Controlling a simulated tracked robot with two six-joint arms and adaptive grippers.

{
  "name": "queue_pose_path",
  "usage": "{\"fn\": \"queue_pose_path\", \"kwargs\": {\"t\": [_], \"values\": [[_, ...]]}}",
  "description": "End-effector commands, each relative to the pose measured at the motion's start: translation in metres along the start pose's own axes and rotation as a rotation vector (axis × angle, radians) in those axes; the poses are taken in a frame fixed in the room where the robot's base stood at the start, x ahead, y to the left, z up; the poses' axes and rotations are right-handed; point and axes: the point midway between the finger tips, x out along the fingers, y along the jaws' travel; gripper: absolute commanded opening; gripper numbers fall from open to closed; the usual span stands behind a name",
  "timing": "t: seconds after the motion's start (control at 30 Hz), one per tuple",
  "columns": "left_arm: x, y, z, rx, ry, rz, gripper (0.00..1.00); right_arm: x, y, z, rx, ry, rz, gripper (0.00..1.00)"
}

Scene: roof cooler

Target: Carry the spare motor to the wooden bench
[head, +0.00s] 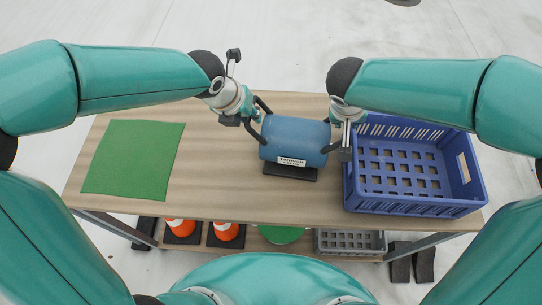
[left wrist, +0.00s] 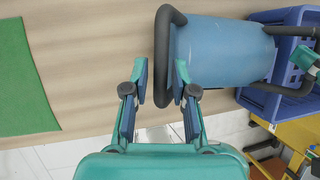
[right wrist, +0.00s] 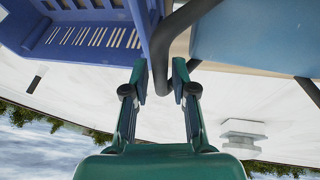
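The spare motor (head: 294,139) is a blue cylinder with a white label and a dark bent handle at each end. It is over the middle of the wooden bench (head: 225,185), with a dark foot below it. My left gripper (head: 252,115) is at the left handle. In the left wrist view the handle (left wrist: 163,50) passes between its fingers, with a gap at one side. My right gripper (head: 342,145) is at the right handle, beside the crate. In the right wrist view that handle (right wrist: 163,45) lies between its fingers, which stand apart. The motor's underside is hidden.
A blue crate (head: 415,207) stands at the bench's right end, close to the motor. A green mat (head: 133,160) lies on the left. Orange cones (head: 226,231) and a grey crate (head: 350,242) are on the shelf below. The bench is bare between mat and motor.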

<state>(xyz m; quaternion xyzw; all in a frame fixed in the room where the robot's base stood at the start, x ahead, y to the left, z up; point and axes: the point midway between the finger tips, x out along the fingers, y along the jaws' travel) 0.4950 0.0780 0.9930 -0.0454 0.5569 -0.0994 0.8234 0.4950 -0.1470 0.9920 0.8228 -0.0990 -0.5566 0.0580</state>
Motion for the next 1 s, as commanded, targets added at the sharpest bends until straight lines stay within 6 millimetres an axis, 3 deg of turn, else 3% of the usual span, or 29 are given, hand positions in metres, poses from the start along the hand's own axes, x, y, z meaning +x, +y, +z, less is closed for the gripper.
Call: {"fn": "queue_pose_path", "kwargs": {"t": [0.47, 1.0], "values": [[-0.009, 0.0, 0.001, 0.0, -0.002, 0.0, 0.38, -0.001, -0.001, 0.0, -0.001, 0.001, -0.002, 0.38], [-0.103, 0.0, 0.001, 0.0, -0.004, -0.001, 0.38, -0.001, -0.002, -0.001, -0.002, 0.001, -0.003, 0.38]]}}
